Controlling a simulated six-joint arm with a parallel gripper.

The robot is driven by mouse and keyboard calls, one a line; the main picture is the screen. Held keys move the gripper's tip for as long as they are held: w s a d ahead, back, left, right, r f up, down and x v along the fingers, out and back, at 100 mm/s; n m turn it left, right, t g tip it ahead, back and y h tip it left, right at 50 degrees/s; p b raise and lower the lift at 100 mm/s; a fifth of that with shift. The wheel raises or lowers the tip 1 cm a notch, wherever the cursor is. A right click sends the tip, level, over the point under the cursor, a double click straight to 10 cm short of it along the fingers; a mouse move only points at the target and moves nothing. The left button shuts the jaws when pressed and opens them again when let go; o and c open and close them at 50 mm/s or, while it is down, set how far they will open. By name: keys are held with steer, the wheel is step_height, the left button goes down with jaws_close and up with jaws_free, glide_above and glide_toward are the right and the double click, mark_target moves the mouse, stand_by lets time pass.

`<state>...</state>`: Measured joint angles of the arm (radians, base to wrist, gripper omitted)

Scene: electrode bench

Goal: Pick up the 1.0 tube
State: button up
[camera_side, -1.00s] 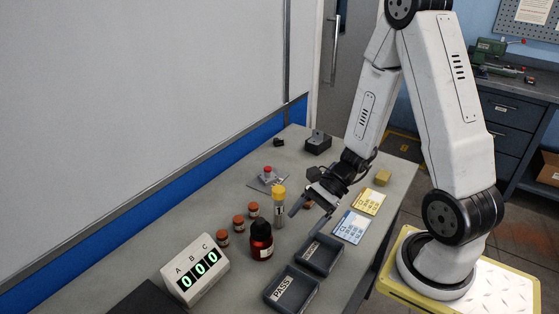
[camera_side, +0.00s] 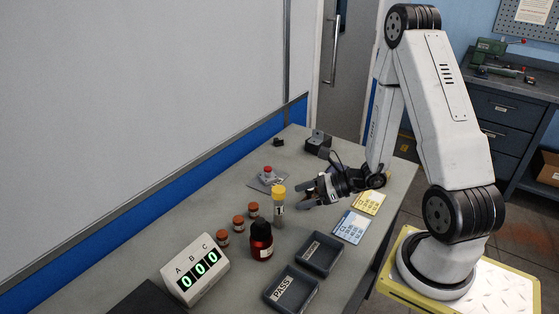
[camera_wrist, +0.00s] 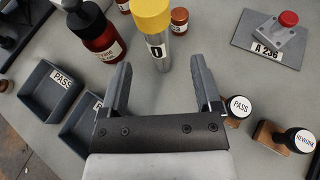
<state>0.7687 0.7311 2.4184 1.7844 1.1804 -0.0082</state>
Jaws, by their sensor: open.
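The tube has a yellow cap and a grey body. It stands upright on the bench, and in the side view the tube (camera_side: 279,208) is just left of my gripper (camera_side: 305,196). In the wrist view the tube (camera_wrist: 157,48) is ahead of my open gripper (camera_wrist: 160,82), beyond the fingertips and roughly in line with the gap between them. Its label shows a "0" in the wrist view; the rest of the label is not readable. My gripper's fingers are apart with nothing between them.
A dark red bottle (camera_side: 262,243) stands left of the tube, near several small brown jars (camera_side: 238,223). Two grey trays (camera_side: 319,266) lie in front. A red-button plate (camera_wrist: 262,45) and two stamps (camera_wrist: 236,108) are on the right in the wrist view. A display box (camera_side: 195,268) shows 000.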

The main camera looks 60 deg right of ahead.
mark_target(279, 205)
steer(key=shift+x, duration=0.95)
steer(key=shift+a+f, duration=0.1)
steer(key=shift+x, duration=2.5)
steer(key=shift+s, duration=0.1)
jaws_close()
